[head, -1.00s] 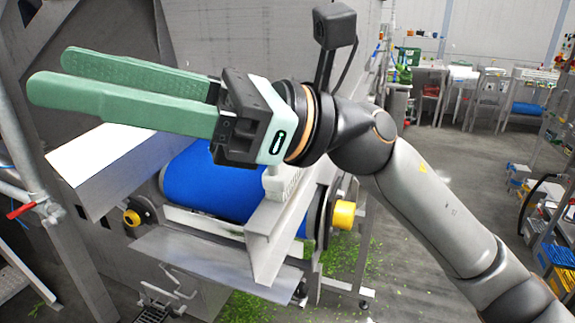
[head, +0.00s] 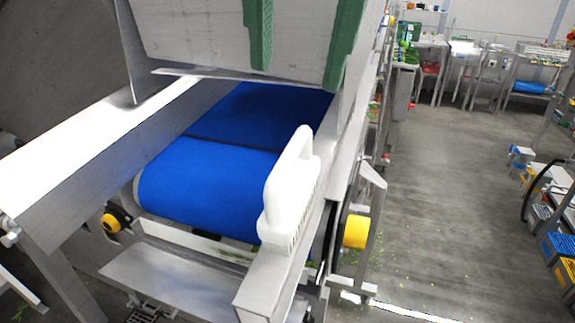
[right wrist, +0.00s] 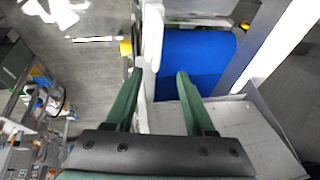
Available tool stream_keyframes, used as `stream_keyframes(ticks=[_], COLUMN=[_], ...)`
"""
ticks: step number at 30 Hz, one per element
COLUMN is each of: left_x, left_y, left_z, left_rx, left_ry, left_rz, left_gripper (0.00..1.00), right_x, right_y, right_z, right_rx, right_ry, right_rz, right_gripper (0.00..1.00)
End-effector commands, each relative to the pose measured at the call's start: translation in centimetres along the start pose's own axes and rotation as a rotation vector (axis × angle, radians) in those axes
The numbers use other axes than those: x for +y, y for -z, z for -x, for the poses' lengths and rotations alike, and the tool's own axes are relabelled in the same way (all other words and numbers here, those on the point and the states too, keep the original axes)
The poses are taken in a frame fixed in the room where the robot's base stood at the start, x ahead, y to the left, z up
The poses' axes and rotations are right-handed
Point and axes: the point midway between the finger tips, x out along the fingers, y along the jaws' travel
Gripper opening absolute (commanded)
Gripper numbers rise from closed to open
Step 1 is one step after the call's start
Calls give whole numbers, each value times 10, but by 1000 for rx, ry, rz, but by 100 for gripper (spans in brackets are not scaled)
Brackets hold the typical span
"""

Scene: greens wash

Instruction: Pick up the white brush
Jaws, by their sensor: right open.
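The white brush (head: 292,190) rests on the metal side rail (head: 270,280) to the right of the blue belt. Its looped handle is on top and its bristles face down. My right gripper (head: 296,78) hangs at the top of the head view, with two green fingers pointing down. It is open and empty, above and beyond the brush in the picture, apart from it. In the right wrist view the gripper (right wrist: 160,72) is spread, with a white shape (right wrist: 152,40), likely the brush, ahead between the fingertips. My left gripper is not in view.
The blue conveyor belt (head: 215,180) lies between metal rails. A metal sheet (head: 200,35) rises behind it. A yellow roller end (head: 356,231) juts out right of the rail. Open floor (head: 440,200) lies to the right, with crates (head: 557,255) at the edge.

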Motion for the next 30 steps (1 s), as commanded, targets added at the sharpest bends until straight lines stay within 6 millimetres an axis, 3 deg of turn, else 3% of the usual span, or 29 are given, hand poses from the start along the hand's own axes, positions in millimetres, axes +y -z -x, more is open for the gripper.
stream_keyframes(ticks=[12,17,25,30], left_x=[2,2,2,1], left_y=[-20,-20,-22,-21], left_z=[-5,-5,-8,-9], left_rx=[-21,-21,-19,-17], left_ry=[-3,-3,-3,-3], left_rz=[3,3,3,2], left_gripper=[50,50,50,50], right_x=[3,3,5,5], right_y=[1,1,2,2], right_z=[-62,-73,-110,-123], right_rx=[7,8,7,7], right_ry=[-9,-7,-8,-6], right_rz=[-1,-1,-1,-2], right_gripper=[55,55,55,55])
